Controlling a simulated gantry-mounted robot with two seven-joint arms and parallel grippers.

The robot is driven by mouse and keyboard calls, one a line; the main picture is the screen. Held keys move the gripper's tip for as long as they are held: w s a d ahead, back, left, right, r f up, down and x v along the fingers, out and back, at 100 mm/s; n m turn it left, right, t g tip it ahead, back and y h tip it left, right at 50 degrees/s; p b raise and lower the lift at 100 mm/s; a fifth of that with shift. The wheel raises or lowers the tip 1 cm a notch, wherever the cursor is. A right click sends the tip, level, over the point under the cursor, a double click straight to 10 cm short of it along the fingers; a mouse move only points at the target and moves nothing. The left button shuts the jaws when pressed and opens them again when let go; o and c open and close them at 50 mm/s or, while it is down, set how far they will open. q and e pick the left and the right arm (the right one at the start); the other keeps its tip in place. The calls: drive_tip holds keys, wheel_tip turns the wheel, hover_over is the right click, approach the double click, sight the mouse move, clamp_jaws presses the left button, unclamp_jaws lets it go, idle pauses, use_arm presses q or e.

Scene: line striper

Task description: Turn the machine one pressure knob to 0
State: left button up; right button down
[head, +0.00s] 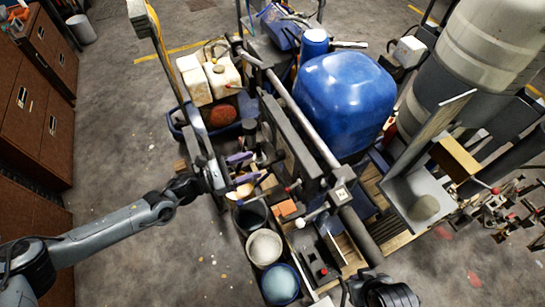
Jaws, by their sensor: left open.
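The line striper machine fills the middle of the head view, with a large blue tank (343,103) on it. Small red-tipped controls show on it, one near the centre (291,187) and one on a dark box (323,271) lower down. I cannot tell which part is the pressure knob, and no dial reading is legible. My left gripper (226,180) is open at the machine's left side, close to the frame bar and the cluttered tray. Whether it touches anything is unclear. My right arm shows at the bottom right; its fingertips cannot be made out.
A black bucket (250,216), a white bucket (264,248) and a blue-filled bucket (280,284) line the machine's lower left. White jugs (222,77) stand at its upper left. Brown cabinets (40,90) run along the left. Bare floor (120,130) lies between.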

sight(277, 156)
use_arm(q)
drive_tip(key=shift+x, duration=3.55)
drive_tip(key=shift+c, duration=0.4)
drive_tip(key=c, duration=1)
